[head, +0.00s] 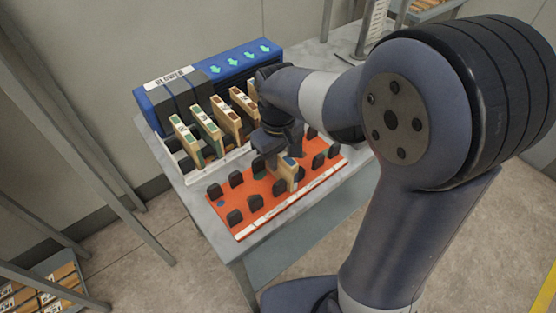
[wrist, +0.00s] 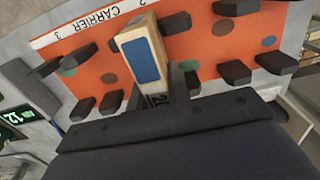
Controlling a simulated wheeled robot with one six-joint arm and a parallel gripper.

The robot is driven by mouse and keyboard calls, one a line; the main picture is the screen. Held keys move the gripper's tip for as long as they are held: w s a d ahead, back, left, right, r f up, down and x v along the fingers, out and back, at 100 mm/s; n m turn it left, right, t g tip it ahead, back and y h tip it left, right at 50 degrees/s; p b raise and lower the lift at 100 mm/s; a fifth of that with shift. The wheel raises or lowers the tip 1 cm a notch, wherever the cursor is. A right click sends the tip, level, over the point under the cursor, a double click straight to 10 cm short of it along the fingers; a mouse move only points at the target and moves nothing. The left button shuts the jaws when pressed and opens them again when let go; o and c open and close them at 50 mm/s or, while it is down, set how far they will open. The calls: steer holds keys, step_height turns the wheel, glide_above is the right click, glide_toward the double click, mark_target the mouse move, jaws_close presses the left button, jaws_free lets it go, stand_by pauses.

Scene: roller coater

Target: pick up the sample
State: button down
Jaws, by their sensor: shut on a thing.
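The sample is a pale wooden block with a blue patch on its end; it shows in the head view (head: 288,177) and in the wrist view (wrist: 145,58). My gripper (head: 279,158) is shut on it from above. The sample is at the orange carrier board (head: 262,212), among its black pegs. I cannot tell whether its lower end touches the board. In the wrist view, the board (wrist: 205,45) carries the word "CARRIER" and the numbers 2 and 3 on a white strip. My fingers are partly hidden behind the dark gripper body.
Behind the board stands a white rack (head: 172,152) with several upright wooden blocks (head: 206,128). Behind it is a blue-and-grey unit (head: 243,62) with green arrows. Black pegs (head: 235,217) stand close around the sample. The left front of the board has no blocks.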

step_height(320, 180, up, 10)
steer(key=shift+r, duration=0.1)
stand_by(0.4)
step_height(320, 180, up, 3)
steer(key=p, duration=0.3)
steer(key=shift+r+p, duration=0.15)
steer(key=shift+p, duration=0.15)
steer(key=shift+w, duration=0.1)
